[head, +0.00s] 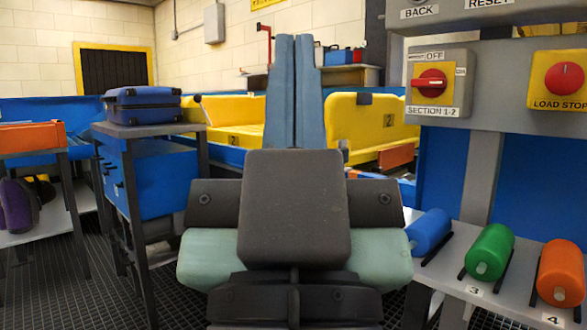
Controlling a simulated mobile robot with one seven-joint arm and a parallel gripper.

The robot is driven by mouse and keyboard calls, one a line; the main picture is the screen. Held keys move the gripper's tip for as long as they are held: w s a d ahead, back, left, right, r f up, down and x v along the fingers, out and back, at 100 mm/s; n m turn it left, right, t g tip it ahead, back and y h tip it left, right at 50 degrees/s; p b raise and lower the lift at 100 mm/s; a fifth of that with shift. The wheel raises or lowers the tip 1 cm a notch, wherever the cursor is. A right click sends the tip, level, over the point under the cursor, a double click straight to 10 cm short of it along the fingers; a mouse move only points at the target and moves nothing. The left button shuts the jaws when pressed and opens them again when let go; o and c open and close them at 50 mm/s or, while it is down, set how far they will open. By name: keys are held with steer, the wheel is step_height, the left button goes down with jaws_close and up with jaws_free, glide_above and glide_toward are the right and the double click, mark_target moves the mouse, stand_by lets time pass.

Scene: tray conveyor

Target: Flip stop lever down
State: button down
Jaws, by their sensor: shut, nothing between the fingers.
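My gripper (294,40) is in the middle of the head view, its two blue fingers together and pointing up, with nothing between them. No lever is labelled as the stop lever. A thin lever with a dark knob (198,98) sticks up at the left end of the yellow trays, beyond and left of my gripper. A red bent handle (265,32) stands farther back, just left of my fingertips. I cannot tell which of them is the stop lever. My gripper seems to touch neither, and it hides part of the conveyor.
Yellow trays (372,118) line the conveyor behind my gripper. A blue case (143,105) lies on a dark stand at left. At right is a panel with a red rotary switch (431,83) and a load stop button (564,79), above a shelf with coloured rollers (489,251).

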step_height(320, 180, up, 16)
steer(key=p, duration=1.3)
steer(key=shift+f, duration=0.15)
